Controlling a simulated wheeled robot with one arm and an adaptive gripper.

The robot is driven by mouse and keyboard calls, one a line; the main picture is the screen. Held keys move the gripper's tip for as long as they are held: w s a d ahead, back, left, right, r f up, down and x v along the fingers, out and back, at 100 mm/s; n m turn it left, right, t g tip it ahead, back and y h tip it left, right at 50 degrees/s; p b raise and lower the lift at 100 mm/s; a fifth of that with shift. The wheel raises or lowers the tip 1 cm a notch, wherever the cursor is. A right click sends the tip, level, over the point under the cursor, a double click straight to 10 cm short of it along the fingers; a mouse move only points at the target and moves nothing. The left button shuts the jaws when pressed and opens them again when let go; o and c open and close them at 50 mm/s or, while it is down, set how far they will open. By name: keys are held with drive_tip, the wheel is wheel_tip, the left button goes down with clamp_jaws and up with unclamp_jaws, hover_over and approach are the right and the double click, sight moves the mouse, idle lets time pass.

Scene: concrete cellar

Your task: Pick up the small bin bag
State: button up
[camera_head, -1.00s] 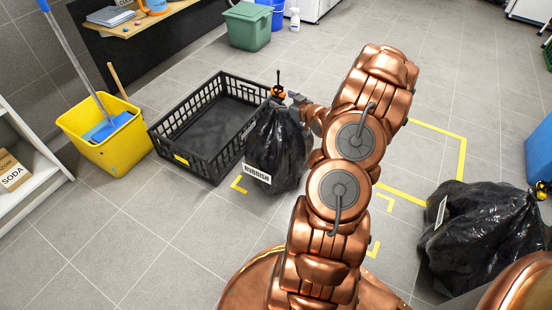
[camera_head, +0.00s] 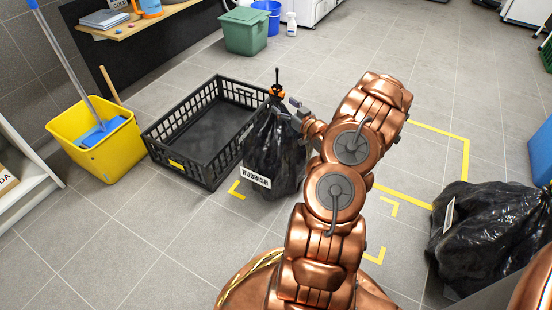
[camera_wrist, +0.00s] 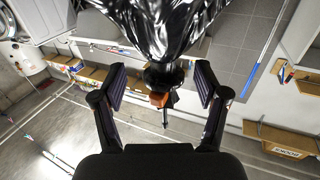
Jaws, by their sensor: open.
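The small bin bag (camera_head: 272,150) is black and shiny with a white RUBBISH label, and stands upright on the floor beside the black crate. Its tied neck with an orange tie (camera_head: 277,91) sticks up at the top. My gripper (camera_head: 285,104) is at the neck. In the wrist view the gripper (camera_wrist: 161,87) has its two fingers apart, with the bag's neck and orange tie (camera_wrist: 158,98) between them and a gap on each side. The bag's body (camera_wrist: 160,25) fills the top of that view. My arm hides part of the floor right of the bag.
The black crate (camera_head: 180,166) is just left of the bag. A yellow bucket (camera_head: 95,150) with a mop stands further left. A larger black bag (camera_head: 490,235) lies at the right. Yellow floor marks (camera_head: 440,133) surround clear floor. A green bin (camera_head: 246,32) is at the back.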

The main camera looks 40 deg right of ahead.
sight(279, 104)
drive_tip(key=shift+w+f+b, duration=0.2)
drive_tip(key=shift+w+b, duration=0.6)
drive_tip(key=shift+w, duration=1.25)
clamp_jaws()
drive_tip(key=shift+r, duration=0.1)
